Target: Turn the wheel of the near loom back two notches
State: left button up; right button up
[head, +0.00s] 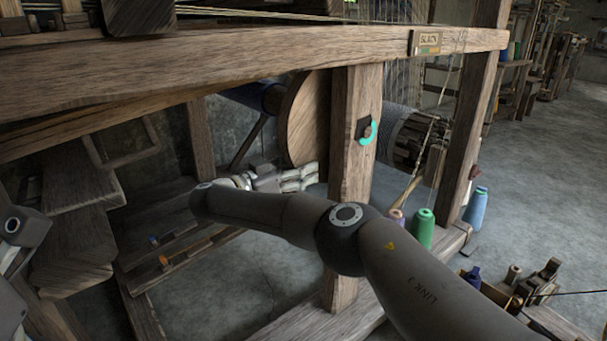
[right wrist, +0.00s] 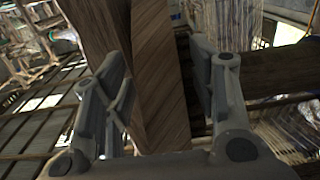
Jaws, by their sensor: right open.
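My right gripper (head: 308,178) is open, just below the disc, left of the post. In the right wrist view, its fingers (right wrist: 158,85) stand wide apart with wooden beams (right wrist: 158,70) showing between them; I cannot tell whether they touch. No notches can be made out. My left gripper is out of view.
A thick top rail (head: 250,65) crosses above my right arm. A cyan curved piece (head: 368,134) is on the post. A wound roller (head: 400,128) lies right of it. Green (head: 422,230) and blue (head: 475,208) thread cones stand at lower right. Open floor (head: 545,180) lies right.

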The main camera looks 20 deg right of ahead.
jog(key=shift+w+d, duration=0.25)
jog(key=shift+d, duration=0.45)
jog(key=shift+c, duration=0.4)
grip_shut()
